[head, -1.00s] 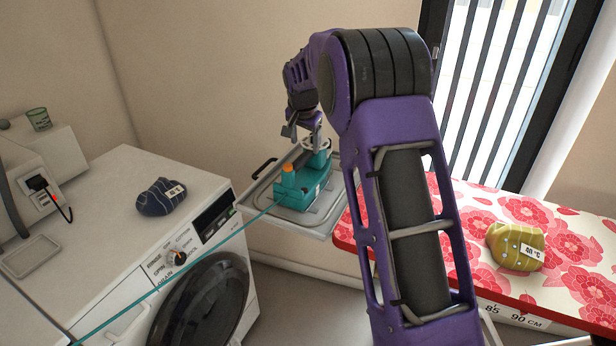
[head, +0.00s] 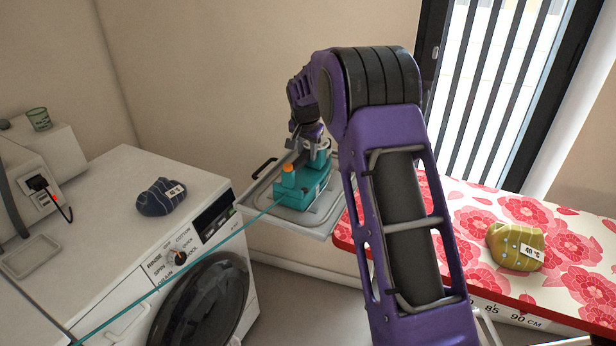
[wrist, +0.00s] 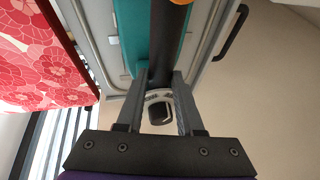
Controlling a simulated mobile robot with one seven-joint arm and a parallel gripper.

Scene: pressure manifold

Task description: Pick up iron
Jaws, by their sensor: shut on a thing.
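The iron (head: 300,188) is teal with an orange knob on top, and it rests on the metal tray (head: 262,200) between the washing machine and the ironing board. In the wrist view its teal body (wrist: 132,35) and dark handle (wrist: 166,45) show, with part of the orange knob at the top edge. My gripper (head: 316,146) is above the back part of the iron. In the wrist view my gripper (wrist: 159,85) has its two fingers on either side of the dark handle, shut on it. My gripper partly hides the iron's back end.
A teal cord (head: 170,279) runs from the iron across the washing machine (head: 120,190). A dark folded cloth (head: 160,197) lies on the machine. An olive folded cloth (head: 516,247) lies on the flowered ironing board (head: 470,235). A green cup (head: 39,119) stands at the far left.

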